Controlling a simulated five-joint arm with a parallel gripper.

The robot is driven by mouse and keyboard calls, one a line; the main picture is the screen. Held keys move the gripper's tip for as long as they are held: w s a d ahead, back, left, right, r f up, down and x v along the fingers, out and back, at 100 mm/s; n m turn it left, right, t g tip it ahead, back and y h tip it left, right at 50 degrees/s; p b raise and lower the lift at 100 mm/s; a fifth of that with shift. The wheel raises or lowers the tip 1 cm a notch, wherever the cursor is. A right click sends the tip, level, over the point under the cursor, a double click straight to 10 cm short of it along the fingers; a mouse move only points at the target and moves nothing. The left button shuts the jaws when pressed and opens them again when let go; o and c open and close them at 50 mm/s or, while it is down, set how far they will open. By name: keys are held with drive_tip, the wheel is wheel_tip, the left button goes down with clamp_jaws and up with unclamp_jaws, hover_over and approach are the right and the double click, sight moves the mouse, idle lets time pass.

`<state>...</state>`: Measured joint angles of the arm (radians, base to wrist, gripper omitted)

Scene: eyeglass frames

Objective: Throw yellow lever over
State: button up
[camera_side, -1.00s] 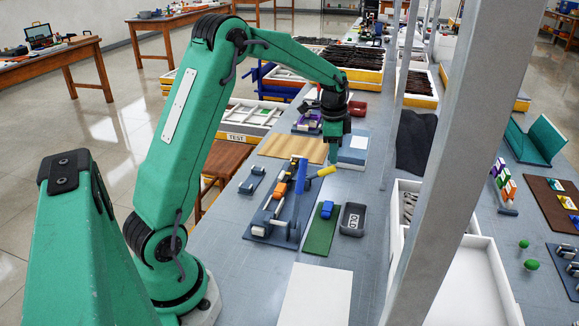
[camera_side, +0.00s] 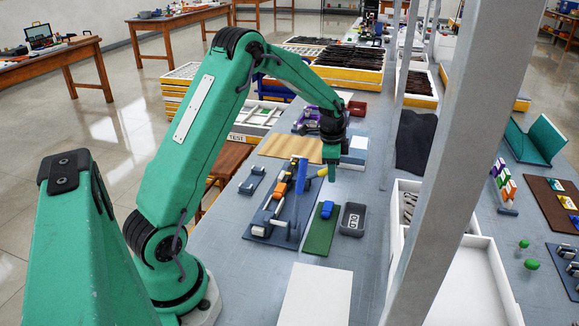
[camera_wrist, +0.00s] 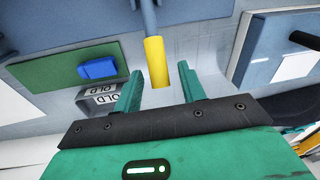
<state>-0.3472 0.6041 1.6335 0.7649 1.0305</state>
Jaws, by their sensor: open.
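The yellow lever is a blue bar with a yellow grip (camera_side: 322,172) at its end, standing out to the right from a blue base plate (camera_side: 258,231) in the side view. In the wrist view the yellow grip (camera_wrist: 156,62) points down between the two teal fingers of my gripper (camera_wrist: 160,88). The fingers are open, with a gap on both sides of the grip. In the side view my gripper (camera_side: 331,168) hangs fingers-down at the grip's outer end and hides part of it. Whether any finger touches it cannot be told.
A green board (camera_side: 321,239) with a blue block (camera_side: 327,208) lies to the right of the lever's base. A dark bin marked OLD (camera_side: 353,219) is beside it. A tan mat (camera_side: 290,149) lies behind. A grey post (camera_side: 450,150) stands at the right.

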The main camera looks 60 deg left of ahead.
drive_tip(key=shift+f, duration=0.35)
drive_tip(key=shift+c, duration=0.4)
clamp_jaws()
drive_tip(key=shift+a+r, duration=0.1)
drive_tip(key=shift+s+a+r, duration=0.25)
drive_tip(key=shift+r, duration=0.25)
drive_tip(key=shift+o, duration=0.4)
unclamp_jaws()
